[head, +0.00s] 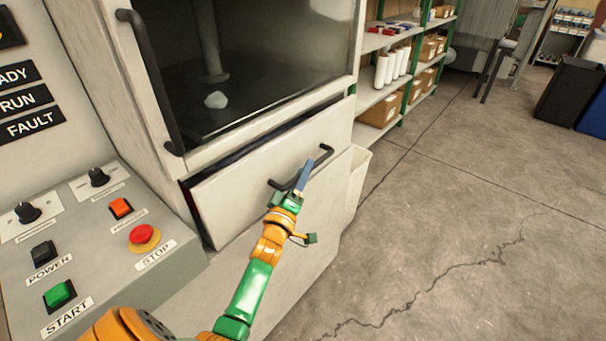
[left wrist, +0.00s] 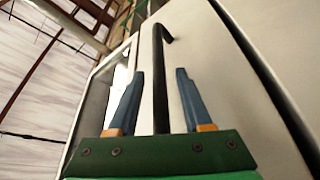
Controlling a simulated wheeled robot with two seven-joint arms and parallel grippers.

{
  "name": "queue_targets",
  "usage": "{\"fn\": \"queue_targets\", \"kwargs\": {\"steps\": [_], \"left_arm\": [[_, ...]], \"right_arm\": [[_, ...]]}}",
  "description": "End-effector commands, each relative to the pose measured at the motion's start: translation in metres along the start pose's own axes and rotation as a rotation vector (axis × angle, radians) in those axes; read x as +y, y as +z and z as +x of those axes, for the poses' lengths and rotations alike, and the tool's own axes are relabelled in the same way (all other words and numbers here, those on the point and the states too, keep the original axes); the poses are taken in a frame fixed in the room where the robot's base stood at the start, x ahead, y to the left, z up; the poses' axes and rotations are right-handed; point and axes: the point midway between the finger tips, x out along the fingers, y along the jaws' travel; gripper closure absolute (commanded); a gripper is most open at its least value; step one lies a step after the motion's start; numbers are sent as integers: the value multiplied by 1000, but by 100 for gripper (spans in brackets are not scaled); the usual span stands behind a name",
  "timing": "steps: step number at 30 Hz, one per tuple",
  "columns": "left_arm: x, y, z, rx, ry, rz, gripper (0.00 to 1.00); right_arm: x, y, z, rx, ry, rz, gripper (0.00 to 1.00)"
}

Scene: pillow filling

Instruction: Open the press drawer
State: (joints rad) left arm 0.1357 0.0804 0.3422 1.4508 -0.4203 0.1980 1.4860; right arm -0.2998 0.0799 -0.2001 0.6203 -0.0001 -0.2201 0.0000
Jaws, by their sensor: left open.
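The press drawer (head: 235,195) is a pale front panel below the press window. A dark gap shows along its top edge and left side. Its black bar handle (head: 325,152) runs across the front. My left gripper (head: 304,174) is at the handle, its blue fingers over the bar and hiding the middle of it. In the left wrist view, the handle (left wrist: 158,60) runs lengthwise between the two spread fingers, with space on both sides. The left gripper is open. My right gripper is in neither view.
The control panel (head: 105,270) with knobs and buttons, including a red stop button (head: 144,236), stands at the left, close to my left arm. A pale bin (head: 357,180) is right of the drawer. Shelves (head: 376,92) stand behind. The floor (head: 460,230) at right is clear.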

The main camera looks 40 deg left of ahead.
Motion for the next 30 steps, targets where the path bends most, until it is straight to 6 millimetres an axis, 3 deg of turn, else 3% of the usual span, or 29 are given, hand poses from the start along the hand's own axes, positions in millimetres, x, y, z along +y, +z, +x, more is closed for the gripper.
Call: {"fn": "queue_targets", "kwargs": {"steps": [1, 6, 7, 30], "left_arm": [[0, 0, 0, 0, 0, 0, 50], [0, 0, 0, 0, 0, 1, 96], [0, 0, 0, 0, 0, 1, 100], [-1, 1, -1, -2, -1, 1, 100]], "right_arm": [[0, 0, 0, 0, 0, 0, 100], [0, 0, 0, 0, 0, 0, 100], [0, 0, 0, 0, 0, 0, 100], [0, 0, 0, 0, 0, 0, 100]]}}
